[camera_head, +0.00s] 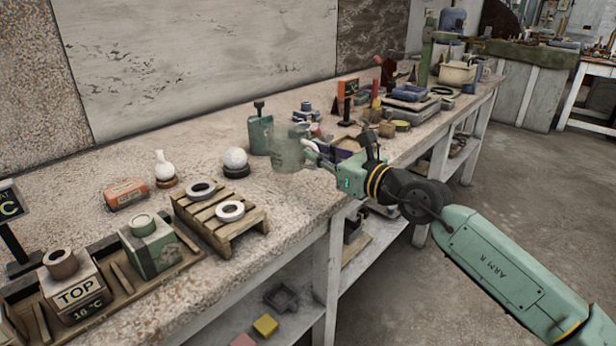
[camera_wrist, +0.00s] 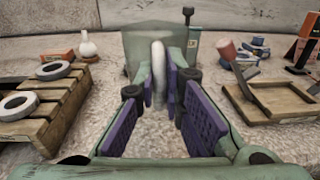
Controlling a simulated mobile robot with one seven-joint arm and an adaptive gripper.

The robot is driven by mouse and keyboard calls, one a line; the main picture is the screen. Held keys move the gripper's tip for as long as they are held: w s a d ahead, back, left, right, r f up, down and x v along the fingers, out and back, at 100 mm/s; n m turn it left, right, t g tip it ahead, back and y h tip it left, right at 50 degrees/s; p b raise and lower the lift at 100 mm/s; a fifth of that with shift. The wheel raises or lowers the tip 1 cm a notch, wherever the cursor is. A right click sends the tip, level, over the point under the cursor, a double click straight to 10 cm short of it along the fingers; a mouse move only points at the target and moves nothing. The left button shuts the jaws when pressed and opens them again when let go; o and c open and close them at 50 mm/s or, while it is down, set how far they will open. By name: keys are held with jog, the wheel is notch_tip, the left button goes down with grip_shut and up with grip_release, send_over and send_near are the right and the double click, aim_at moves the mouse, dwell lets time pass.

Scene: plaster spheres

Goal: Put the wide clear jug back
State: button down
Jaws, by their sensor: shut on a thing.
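The wide clear jug (camera_head: 286,155) is a see-through, grey-green vessel over the stone-topped bench, close to the green box-like item behind it. In the wrist view the jug (camera_wrist: 138,45) is straight ahead, its pale upright handle (camera_wrist: 158,68) facing me. My gripper (camera_head: 313,153) reaches in from the right. In the wrist view, the purple pads of my gripper (camera_wrist: 162,85) are on both sides of the handle, and it is shut on it. The jug looks upright. I cannot tell whether its base touches the bench.
A white sphere (camera_head: 235,158) on a dark ring stand is left of the jug. A small pallet (camera_head: 192,228) with two rings is nearer. A wooden tray (camera_wrist: 262,108) with a mallet is right in the wrist view. Bare bench (camera_head: 297,200) lies in front of the jug.

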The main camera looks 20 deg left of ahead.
jog(key=shift+f, duration=2.7)
jog(key=shift+f, duration=0.1)
jog(key=shift+f, duration=0.15)
jog(key=c, duration=1.7)
grip_release()
jog(key=shift+r+p, duration=0.25)
jog(key=shift+p, duration=0.05)
jog(key=shift+s+d+f, duration=0.1)
jog(key=shift+d, duration=0.2)
jog(key=b+v, duration=0.3)
jog(key=v, duration=0.8)
jog(key=shift+s+b, duration=0.15)
jog(key=shift+b, duration=0.2)
jog(key=shift+d, duration=0.15)
